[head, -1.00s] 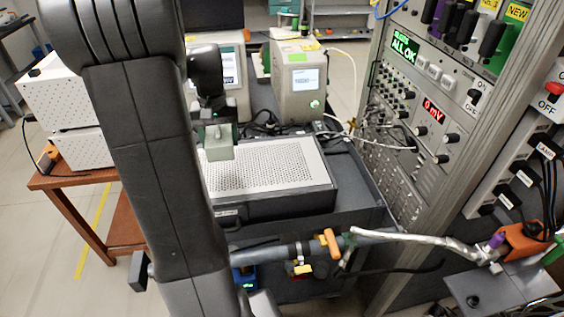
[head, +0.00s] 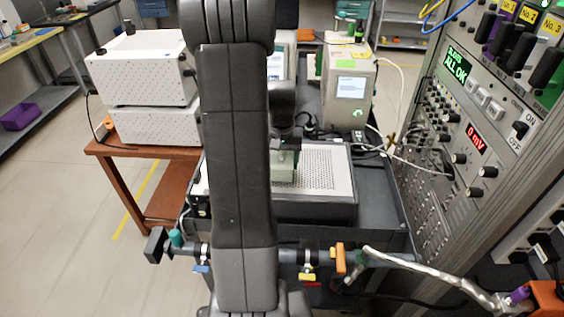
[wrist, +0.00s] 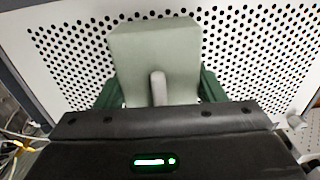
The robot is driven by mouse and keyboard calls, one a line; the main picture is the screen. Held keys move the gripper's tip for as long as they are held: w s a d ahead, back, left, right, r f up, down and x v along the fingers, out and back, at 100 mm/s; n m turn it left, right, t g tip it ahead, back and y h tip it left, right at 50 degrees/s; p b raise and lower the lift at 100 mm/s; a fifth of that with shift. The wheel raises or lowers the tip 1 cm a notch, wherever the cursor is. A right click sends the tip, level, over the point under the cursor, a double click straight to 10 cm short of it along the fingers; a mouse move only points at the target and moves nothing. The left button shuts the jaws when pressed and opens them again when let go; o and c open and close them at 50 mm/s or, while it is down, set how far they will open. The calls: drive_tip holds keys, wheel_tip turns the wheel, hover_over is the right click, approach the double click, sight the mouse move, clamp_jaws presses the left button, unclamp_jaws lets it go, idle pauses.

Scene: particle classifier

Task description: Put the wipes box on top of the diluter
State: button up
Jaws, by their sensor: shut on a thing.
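A pale grey-green box, which I take to be the wipes box (wrist: 152,58), is between the dark green fingers of my gripper (wrist: 160,92). A whitish tab shows on it. In the head view the held wipes box (head: 287,166) is partly hidden by my arm, and my gripper (head: 287,148) is above it. Behind it is the perforated light top of a low dark-sided unit (head: 318,170). I cannot tell whether the box touches that top. No label marks the diluter; the low unit or a beige instrument with a screen (head: 350,88) could be it.
Two stacked white perforated boxes (head: 140,68) stand on a brown table (head: 140,190) at left. A rack of controls (head: 440,130) rises at right. A horizontal pipe with orange-handled valve (head: 340,258) crosses in front. Cables hang near the rack. Floor at left is clear.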

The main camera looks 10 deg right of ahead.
sight(282, 157)
drive_tip(key=shift+f, duration=0.6)
drive_tip(key=shift+f, duration=0.25)
drive_tip(key=o, duration=1.2)
drive_tip(key=shift+r, duration=0.1)
drive_tip(key=shift+c, duration=0.2)
wheel_tip(282, 157, up, 12)
drive_tip(key=shift+r+b, duration=0.2)
drive_tip(key=shift+b, duration=0.2)
